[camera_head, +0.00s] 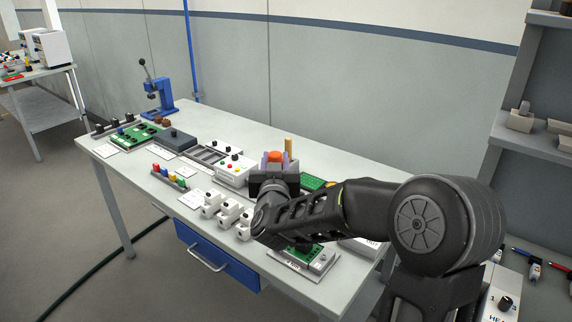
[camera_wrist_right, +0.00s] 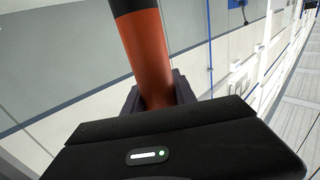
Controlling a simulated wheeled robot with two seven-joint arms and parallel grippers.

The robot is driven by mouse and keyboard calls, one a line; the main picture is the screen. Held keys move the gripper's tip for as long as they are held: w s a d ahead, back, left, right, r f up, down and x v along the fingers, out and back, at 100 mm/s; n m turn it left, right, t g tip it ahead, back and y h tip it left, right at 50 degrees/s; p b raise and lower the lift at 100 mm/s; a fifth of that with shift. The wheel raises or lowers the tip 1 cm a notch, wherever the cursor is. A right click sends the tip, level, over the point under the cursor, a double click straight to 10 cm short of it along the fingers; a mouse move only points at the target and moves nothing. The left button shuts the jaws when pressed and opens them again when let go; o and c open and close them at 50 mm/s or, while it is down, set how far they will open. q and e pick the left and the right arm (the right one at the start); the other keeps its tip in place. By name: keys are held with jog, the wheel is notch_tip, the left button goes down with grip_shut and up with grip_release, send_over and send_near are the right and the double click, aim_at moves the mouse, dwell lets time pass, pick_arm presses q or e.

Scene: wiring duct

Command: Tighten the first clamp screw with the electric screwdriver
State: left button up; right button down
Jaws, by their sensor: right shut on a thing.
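My right gripper (camera_head: 275,161) is over the workbench, with its arm reaching in from the right. It is shut on the orange and black electric screwdriver (camera_head: 275,156). In the right wrist view the screwdriver (camera_wrist_right: 148,55) stands up between the two dark fingers of the gripper (camera_wrist_right: 158,98), gripped on its orange part. Its bit does not show in either view. I cannot make out a clamp screw; the gripper and arm hide part of the bench. My left gripper is not in view.
The workbench (camera_head: 130,155) holds a blue lever press (camera_head: 160,100), a grey box (camera_head: 176,139), a green board (camera_head: 131,136), several white blocks (camera_head: 228,210) and a white box with buttons (camera_head: 234,171). Another green board (camera_head: 305,254) lies under my forearm. Shelves (camera_head: 535,140) stand at right.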

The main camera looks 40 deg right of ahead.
jog(key=shift+s+d+r+m+g+h, duration=0.2)
jog(key=shift+s+d+r, duration=0.1)
jog(key=shift+d+r, duration=0.25)
jog(key=shift+s+d+r+m+g+h, duration=0.1)
jog(key=shift+s+d+r+h, duration=0.1)
jog(key=shift+s+d+r, duration=0.3)
jog(key=shift+w+f, duration=0.1)
jog(key=shift+f, duration=0.05)
jog(key=shift+f+b, duration=2.45)
jog(key=shift+f, duration=0.15)
jog(key=shift+f+b, duration=0.95)
jog(key=shift+f, duration=0.15)
dwell(1.0)
jog(key=shift+r, duration=0.1)
notch_tip(320, 180, up, 6)
jog(key=p, duration=0.5)
jog(key=shift+r, duration=0.1)
dwell(1.1)
